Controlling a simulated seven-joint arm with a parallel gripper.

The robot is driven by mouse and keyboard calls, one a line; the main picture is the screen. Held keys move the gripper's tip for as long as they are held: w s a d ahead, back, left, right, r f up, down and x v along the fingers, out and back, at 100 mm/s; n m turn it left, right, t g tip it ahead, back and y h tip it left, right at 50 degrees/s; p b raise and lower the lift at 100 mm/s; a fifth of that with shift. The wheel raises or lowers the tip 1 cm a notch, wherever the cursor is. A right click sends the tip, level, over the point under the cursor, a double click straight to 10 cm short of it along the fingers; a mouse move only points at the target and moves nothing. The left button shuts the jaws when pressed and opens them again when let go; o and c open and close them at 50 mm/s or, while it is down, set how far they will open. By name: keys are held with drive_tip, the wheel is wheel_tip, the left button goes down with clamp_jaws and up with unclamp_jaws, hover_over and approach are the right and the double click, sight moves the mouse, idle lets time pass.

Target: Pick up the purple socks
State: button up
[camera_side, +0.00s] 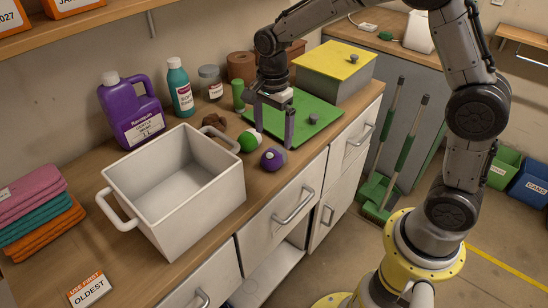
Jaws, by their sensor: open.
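The purple socks (272,159) are rolled into a ball with a pale spot, lying on the wooden counter near its front edge. My gripper (274,136) points down with its two fingers apart, and I see nothing between them. In the picture it is just above and behind the purple socks, over the near left part of a green board. I cannot tell how high the fingertips are, or whether a finger touches the socks.
A green and white ball (247,141) lies close left of the socks, with a brown lump (214,121) behind it. A white sink-like bin (124,184) stands left. Bottles (181,90), a jar (211,84) and a yellow-topped box (340,58) stand behind. Drawers front the counter.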

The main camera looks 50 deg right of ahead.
sight(274, 151)
drive_tip(key=shift+s+f, duration=0.1)
drive_tip(key=shift+f, duration=3.4)
drive_tip(key=c, duration=1.3)
drive_tip(key=shift+c, duration=0.2)
drive_tip(key=shift+r, duration=0.1)
